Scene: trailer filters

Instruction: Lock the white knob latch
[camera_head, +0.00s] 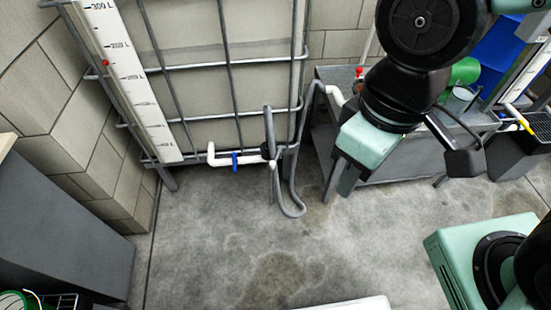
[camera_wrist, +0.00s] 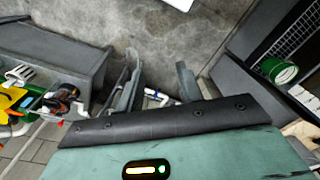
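I cannot make out a white knob latch with certainty in either view. A white pipe (camera_head: 222,157) with a blue valve handle (camera_head: 235,162) sits low at the front of the caged tank (camera_head: 190,80). The white and blue fitting (camera_wrist: 158,97) also shows between my fingers in the wrist view, beyond them. My gripper (camera_wrist: 155,82) is open, with its two grey fingers apart and nothing seen between them up close. In the head view its pale green hand hangs right of the pipe, in front of the grey bench, and my arm hides part of that area.
A grey hose (camera_head: 290,208) loops down to the floor beside the pipe. A grey bench (camera_head: 405,165) with a red-handled valve (camera_head: 359,73) stands at the right. A dark cabinet (camera_head: 65,225) is at the left. The concrete floor (camera_head: 240,245) between is clear.

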